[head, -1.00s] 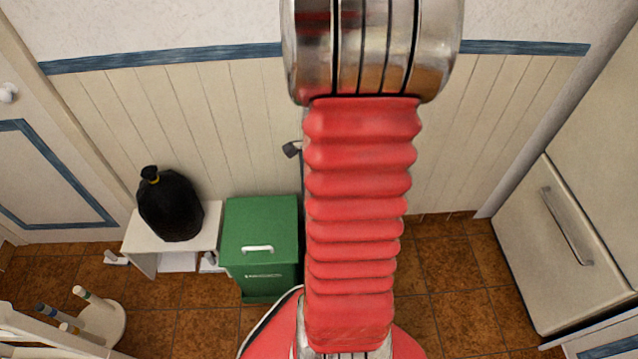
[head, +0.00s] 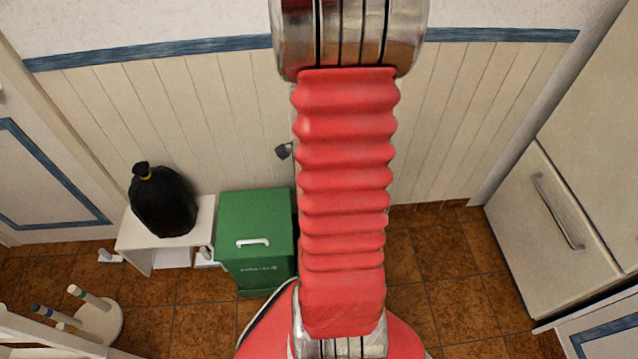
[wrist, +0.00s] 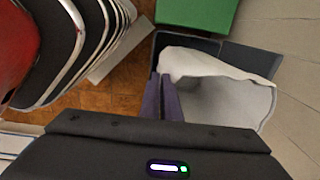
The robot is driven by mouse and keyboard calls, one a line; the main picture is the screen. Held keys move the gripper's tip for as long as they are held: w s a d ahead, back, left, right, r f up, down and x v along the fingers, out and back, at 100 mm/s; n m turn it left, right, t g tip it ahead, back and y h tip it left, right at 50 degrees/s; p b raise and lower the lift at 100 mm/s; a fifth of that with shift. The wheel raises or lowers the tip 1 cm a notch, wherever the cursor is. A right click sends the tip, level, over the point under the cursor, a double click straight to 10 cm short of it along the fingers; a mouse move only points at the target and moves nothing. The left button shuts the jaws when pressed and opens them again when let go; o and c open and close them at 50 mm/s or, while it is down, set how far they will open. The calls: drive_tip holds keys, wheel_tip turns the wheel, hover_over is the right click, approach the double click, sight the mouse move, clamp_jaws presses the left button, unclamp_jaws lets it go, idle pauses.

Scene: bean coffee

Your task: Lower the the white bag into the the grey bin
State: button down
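The white bag (wrist: 215,88) shows in the wrist view, hanging open with a wide loose mouth. My gripper (wrist: 161,82) is at its left edge, its two purple fingers close together and seemingly pinching the bag's rim. The dark grey bin (wrist: 190,43) shows in the wrist view just beyond the bag, which overlaps its opening and hides most of it. I cannot tell how deep the bag sits in it. In the head view my arm hides the gripper, the bag and the bin.
A green bin (head: 256,232) with a white handle stands beside the grey bin, near the panelled wall. Left of it, a black bag (head: 163,202) sits on a low white bench (head: 204,222). A cream cabinet (head: 553,235) stands at right. Brown floor tiles (head: 450,290) are clear.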

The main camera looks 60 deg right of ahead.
wheel_tip(320, 180, down, 34)
idle(4.8)
drive_tip(key=shift+r, duration=0.1)
drive_tip(key=c, duration=1.9)
unclamp_jaws()
drive_tip(key=shift+s+a+r, duration=0.1)
drive_tip(key=shift+r, duration=3.35)
drive_tip(key=shift+s+a+r, duration=0.1)
drive_tip(key=shift+r, duration=3.3)
